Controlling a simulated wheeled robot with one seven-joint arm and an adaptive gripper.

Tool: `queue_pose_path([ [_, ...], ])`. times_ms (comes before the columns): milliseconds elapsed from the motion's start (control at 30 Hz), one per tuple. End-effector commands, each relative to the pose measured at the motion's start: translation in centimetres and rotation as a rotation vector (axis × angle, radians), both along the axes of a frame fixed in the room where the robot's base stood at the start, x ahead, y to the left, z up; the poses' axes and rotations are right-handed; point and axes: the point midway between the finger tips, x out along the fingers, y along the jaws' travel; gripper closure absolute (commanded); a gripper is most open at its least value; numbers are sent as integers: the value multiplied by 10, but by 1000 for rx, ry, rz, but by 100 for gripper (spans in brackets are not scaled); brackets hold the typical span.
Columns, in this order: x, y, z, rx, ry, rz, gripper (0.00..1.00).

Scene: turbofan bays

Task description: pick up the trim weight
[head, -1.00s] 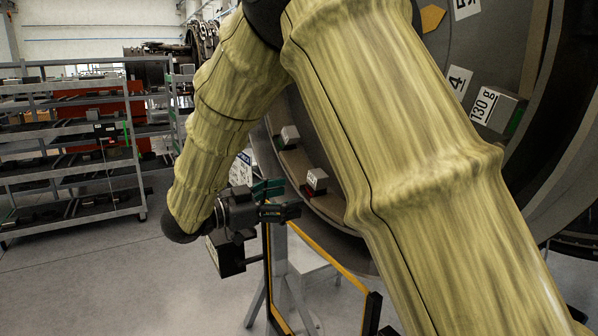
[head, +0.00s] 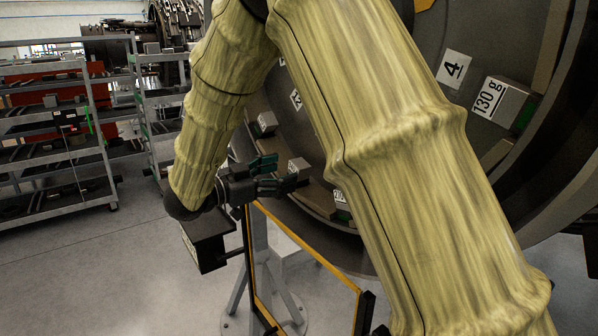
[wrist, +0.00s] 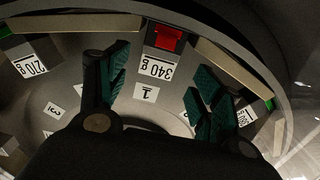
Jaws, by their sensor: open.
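Several small block-shaped trim weights sit around the inner rim of the round fan casing. In the wrist view, a weight labelled 340 g (wrist: 160,66), with a red part (wrist: 167,38) behind it, lies ahead between my fingers, above a plate marked 1. A 210 g weight (wrist: 31,62) is at left, and another weight (wrist: 245,115) is partly hidden behind the right finger. My gripper (wrist: 158,80) is open and empty. In the head view, my gripper (head: 281,173) is beside a grey weight (head: 299,166); whether they touch is unclear. A 130 g weight (head: 499,103) sits at upper right.
The casing rim (wrist: 235,35) curves close around the weights. A yellow-edged black frame (head: 305,252) stands below my gripper. Metal shelving (head: 55,150) stands at left, with open floor (head: 95,265) in front.

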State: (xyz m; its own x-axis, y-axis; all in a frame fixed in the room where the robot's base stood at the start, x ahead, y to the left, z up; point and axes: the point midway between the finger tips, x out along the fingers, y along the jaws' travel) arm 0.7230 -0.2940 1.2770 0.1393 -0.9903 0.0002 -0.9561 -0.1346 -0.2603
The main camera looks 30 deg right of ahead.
Motion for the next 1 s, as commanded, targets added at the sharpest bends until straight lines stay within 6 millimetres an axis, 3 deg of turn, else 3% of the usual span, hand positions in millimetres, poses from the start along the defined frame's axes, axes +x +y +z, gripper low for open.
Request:
queue_pose_path([
  [400, 2, -45, 3, 1, 1, -2, 34],
  [667, 2, -48, 1, 0, 1, -1, 36],
  [1000, 2, -48, 2, -1, 0, -1, 94],
])
